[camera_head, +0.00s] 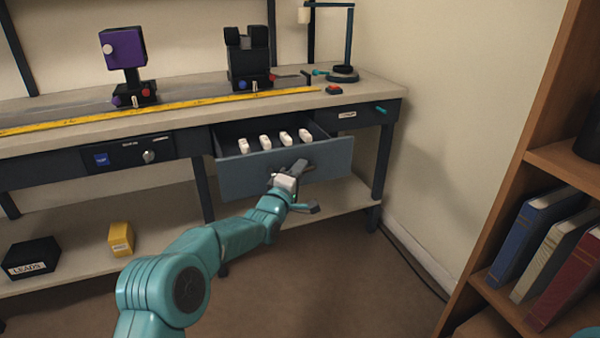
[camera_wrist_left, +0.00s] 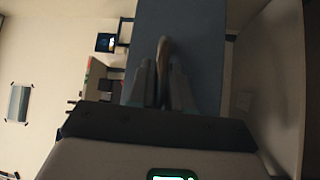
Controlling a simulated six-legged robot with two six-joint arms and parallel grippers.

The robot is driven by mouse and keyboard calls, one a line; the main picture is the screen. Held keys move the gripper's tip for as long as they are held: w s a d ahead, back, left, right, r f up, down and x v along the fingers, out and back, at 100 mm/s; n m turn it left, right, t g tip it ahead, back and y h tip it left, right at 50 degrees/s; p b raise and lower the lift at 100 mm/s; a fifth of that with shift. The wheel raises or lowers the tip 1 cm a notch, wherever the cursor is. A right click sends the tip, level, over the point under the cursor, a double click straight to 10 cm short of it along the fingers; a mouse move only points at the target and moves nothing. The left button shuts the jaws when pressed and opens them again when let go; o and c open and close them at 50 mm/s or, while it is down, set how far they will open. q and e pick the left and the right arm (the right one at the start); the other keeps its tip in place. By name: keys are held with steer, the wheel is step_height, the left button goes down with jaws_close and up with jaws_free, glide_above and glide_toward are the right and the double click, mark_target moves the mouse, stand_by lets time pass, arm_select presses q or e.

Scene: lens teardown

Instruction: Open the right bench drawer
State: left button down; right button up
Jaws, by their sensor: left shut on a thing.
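The right bench drawer (camera_head: 240,177) is a blue-grey drawer under the right part of the bench. It stands pulled out, with its inside showing. Several small white items (camera_head: 265,142) stand in a row in it. My left gripper (camera_head: 298,168) is at the middle of the drawer front. In the left wrist view, its fingers (camera_wrist_left: 163,88) are closed around a thin brownish handle (camera_wrist_left: 163,52) in front of the blue-grey drawer panel (camera_wrist_left: 202,40). In the head view my gripper hides the handle. My right gripper does not show.
The bench top (camera_head: 290,103) holds a purple-headed device (camera_head: 123,48), a black device (camera_head: 249,58), a yellow ruler (camera_head: 180,104) and a lamp stand (camera_head: 343,73). A black box (camera_head: 32,257) and yellow box (camera_head: 121,239) sit on the lower shelf. A bookcase (camera_head: 520,170) stands right. Floor between is clear.

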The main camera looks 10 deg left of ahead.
arm_select(q)
steer(key=c, duration=1.2)
jaws_free()
steer(key=shift+o, duration=0.2)
steer(key=p+v, duration=0.3)
steer(key=v, duration=1.3)
steer(key=shift+s, duration=0.15)
steer(key=shift+a, duration=0.1)
